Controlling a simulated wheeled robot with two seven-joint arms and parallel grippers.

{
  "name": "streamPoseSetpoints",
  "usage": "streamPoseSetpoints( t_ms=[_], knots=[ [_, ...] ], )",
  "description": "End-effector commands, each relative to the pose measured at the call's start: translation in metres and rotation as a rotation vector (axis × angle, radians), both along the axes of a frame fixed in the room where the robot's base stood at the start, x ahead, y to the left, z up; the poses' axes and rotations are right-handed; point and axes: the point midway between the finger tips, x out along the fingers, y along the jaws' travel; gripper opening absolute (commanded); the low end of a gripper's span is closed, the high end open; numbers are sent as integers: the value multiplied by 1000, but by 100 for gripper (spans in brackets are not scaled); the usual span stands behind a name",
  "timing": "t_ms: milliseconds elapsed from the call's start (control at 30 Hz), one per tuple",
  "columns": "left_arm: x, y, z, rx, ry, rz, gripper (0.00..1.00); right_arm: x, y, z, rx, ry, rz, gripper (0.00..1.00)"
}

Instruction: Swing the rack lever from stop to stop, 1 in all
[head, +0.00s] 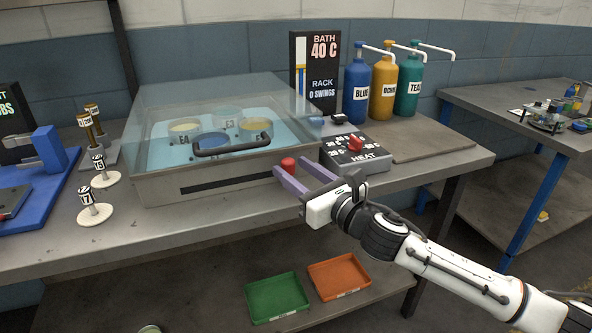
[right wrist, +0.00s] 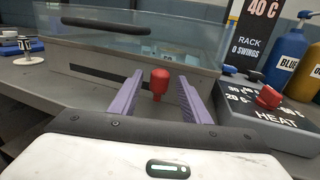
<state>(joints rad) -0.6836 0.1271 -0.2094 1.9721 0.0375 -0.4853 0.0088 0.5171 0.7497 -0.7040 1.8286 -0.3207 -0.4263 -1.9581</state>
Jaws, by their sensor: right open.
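The rack lever shows as a red knob (head: 288,164) at the front right corner of the glass-lidded bath (head: 180,190). In the right wrist view the red knob (right wrist: 160,80) stands upright between the two purple fingers, with a gap on each side. My right gripper (head: 291,168) is open around the knob and not closed on it. The lever's lower part is hard to make out. The display (head: 314,75) reads "RACK 0 SWINGS" and "BATH 40 C". My left gripper is not in view.
The heat box (head: 362,162) with a red dial stands close right of my right gripper. Blue, yellow and teal pump bottles (head: 357,95) stand behind it. Labelled spindles (head: 94,207) stand left of the bath. Green and orange trays (head: 277,297) lie on the lower shelf.

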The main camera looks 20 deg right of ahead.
Motion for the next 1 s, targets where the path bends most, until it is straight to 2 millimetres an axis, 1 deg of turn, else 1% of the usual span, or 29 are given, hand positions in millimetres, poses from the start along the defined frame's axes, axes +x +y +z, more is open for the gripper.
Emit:
streamPoseSetpoints(
  t_ms=[233,267,300,500,767,1000],
  knots=[
    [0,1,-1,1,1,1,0,1,1,0,1,1,0,43],
    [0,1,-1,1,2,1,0,1,1,0,1,1,0,40],
    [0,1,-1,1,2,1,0,1,1,0,1,1,0,33],
    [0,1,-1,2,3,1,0,1,0,0,2,2,0,0],
    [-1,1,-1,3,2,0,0,1,1,0,3,2,-4,0],
    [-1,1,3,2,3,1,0,2,7,1,5,1,-54,0]
  ],
)
